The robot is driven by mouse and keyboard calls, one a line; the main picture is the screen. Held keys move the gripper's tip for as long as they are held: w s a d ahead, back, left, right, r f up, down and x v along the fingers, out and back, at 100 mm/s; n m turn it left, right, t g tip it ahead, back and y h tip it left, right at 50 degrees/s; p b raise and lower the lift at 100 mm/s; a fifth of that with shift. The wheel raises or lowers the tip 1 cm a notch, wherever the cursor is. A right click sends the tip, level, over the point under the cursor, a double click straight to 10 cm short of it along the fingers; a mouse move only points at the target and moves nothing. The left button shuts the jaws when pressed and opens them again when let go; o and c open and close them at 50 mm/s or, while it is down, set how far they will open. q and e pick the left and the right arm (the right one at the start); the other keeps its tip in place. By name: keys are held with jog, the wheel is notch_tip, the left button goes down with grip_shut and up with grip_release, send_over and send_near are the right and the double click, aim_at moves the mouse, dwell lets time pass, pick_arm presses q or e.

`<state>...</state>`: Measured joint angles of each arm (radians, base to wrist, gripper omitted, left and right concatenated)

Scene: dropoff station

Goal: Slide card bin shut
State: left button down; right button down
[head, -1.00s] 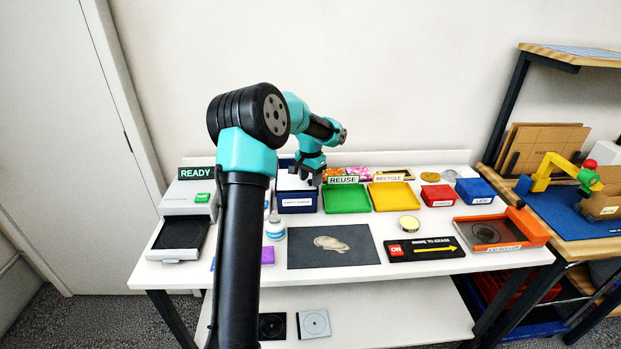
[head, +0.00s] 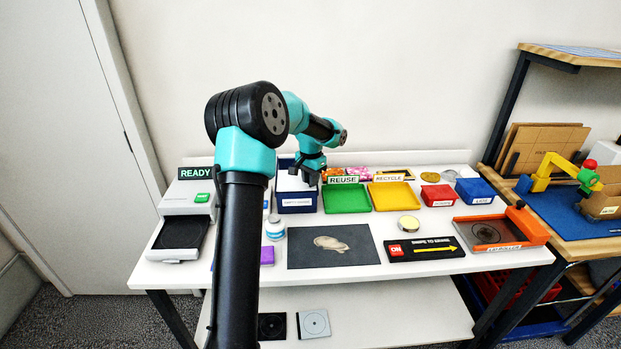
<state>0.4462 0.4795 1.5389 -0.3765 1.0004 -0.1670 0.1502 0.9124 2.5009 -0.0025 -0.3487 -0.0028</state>
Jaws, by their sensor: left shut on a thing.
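The card bin (head: 297,207) looks to be the dark blue box with a white label and a white top, at the back of the white table, left of the green tray. My left gripper (head: 308,180) points down at the right side of the bin's top. It is shut on a part of the bin there, but the fingers are small and the exact grip is hard to make out. How far the bin stands open cannot be told. My right gripper is out of view.
A green tray (head: 346,200) and a yellow tray (head: 397,197) stand close to the right. A grey machine with a READY sign (head: 195,174) is at the left. My left arm hides part of the table.

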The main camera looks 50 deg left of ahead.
pick_arm(q)
jog(key=shift+s+d+f, duration=0.1)
jog(key=shift+s+d, duration=0.15)
jog(key=shift+d, duration=0.1)
jog(key=c, duration=1)
grip_release()
notch_tip(320, 180, up, 18)
jog(key=shift+f, duration=0.2)
